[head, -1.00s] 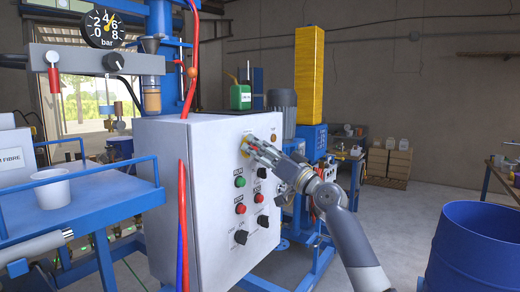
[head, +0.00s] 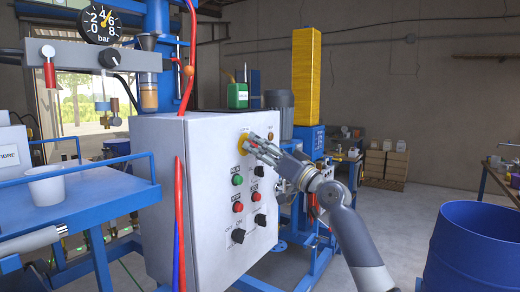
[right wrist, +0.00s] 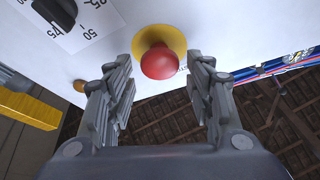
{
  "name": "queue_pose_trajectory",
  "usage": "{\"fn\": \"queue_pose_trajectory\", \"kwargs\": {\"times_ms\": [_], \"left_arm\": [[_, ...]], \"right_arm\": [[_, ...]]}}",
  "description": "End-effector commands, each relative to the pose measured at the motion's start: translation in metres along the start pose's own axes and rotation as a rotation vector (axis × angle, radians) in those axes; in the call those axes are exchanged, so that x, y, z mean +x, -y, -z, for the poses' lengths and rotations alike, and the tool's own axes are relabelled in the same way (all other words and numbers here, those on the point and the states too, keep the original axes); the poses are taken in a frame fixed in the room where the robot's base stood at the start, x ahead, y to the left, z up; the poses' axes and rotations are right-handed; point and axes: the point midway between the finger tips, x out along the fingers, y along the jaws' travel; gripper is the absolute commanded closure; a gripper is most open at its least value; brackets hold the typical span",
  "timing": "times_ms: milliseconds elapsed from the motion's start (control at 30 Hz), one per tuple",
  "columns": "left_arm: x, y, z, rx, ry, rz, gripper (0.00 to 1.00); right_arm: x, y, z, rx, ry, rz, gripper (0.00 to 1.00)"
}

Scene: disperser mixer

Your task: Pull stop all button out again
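The stop all button is a red mushroom button (right wrist: 158,61) on a yellow round plate (right wrist: 167,40) in the right wrist view. In the head view the yellow plate (head: 243,141) shows near the top of the grey control cabinet (head: 190,220), and the red cap is mostly hidden by my fingers. My right gripper (head: 254,145) is open in front of it. In the right wrist view the two fingers of the gripper (right wrist: 159,66) stand on either side of the red cap, with a gap visible on both sides.
Below the button, the cabinet front carries a green button (head: 237,180), red buttons (head: 238,207) and black knobs (head: 238,236). A black rotary knob (right wrist: 55,10) shows in the right wrist view. A blue drum (head: 475,250) stands at the lower right. Red and blue hoses run along the cabinet edge.

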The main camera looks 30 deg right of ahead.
Motion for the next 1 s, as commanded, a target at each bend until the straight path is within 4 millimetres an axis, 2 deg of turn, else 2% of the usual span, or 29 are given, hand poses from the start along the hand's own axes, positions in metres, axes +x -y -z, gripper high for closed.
{"fn": "queue_pose_trajectory", "kwargs": {"times_ms": [267,433,1000], "left_arm": [[0.0,0.002,0.002,0.0,-0.004,0.002,1.0],[0.0,0.001,0.002,0.0,-0.003,0.002,1.0],[0.0,0.0,0.001,0.0,-0.002,0.0,1.0]], "right_arm": [[0.0,0.0,0.0,-0.001,-0.001,0.0,0.48],[-0.008,-0.001,0.0,-0.001,-0.001,-0.001,0.48],[-0.093,-0.001,-0.001,-0.001,0.001,-0.002,0.48]]}}
